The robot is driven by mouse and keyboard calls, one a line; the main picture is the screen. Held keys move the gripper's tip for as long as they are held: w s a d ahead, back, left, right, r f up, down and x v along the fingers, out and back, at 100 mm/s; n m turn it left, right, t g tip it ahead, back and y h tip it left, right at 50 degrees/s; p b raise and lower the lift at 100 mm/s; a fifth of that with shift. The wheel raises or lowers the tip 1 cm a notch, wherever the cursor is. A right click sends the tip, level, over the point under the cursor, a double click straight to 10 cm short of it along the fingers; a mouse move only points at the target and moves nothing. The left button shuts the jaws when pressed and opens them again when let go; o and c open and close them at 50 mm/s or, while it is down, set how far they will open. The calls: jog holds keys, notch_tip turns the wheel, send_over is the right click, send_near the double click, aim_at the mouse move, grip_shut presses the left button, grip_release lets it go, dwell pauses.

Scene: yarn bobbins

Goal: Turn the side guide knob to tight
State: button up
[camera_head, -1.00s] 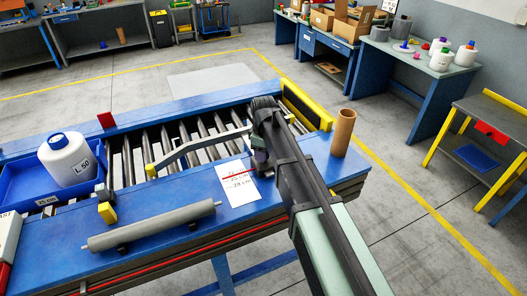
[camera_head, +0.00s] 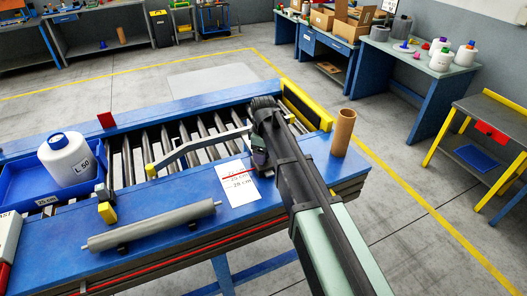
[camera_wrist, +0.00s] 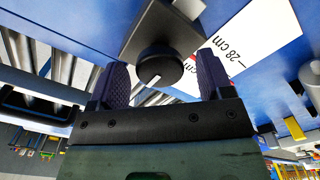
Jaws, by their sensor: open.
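The side guide knob (camera_wrist: 158,66) is a round black knob with a white pointer mark, on a grey bracket (camera_wrist: 150,28). In the wrist view it sits between the two purple fingers of my gripper (camera_wrist: 161,78). The fingers are open, with a visible gap on each side of the knob. In the head view my gripper (camera_head: 260,160) is at the right end of the grey side guide bar (camera_head: 195,149) and hides the knob. A white scale card (camera_head: 238,186) with a red line and cm marks lies beside it; its "28 cm" mark also shows in the wrist view (camera_wrist: 262,35).
The guide crosses a roller conveyor (camera_head: 130,150) with a blue frame. A grey roller (camera_head: 150,226) lies along the front edge. A blue tray (camera_head: 28,184) with a white bobbin (camera_head: 68,160) is at left. A brown tube (camera_head: 343,132) stands to the right of my arm.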

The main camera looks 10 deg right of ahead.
notch_tip(320, 180, up, 11)
jog(key=p, duration=1)
jog(key=shift+p, duration=0.4)
jog(key=shift+f, duration=0.15)
jog(key=s+d+f+m+b, duration=0.4)
jog(key=s+f+m+b, duration=0.2)
jog(key=s, duration=0.5)
jog(key=s+d+f+m+b, duration=0.4)
jog(key=s+f+m+b, duration=0.2)
jog(key=s+f+b, duration=0.3)
jog(key=shift+s+d+f+m+b, duration=0.3)
jog(key=shift+s+d+m+b, duration=0.1)
jog(key=shift+s, duration=1.05)
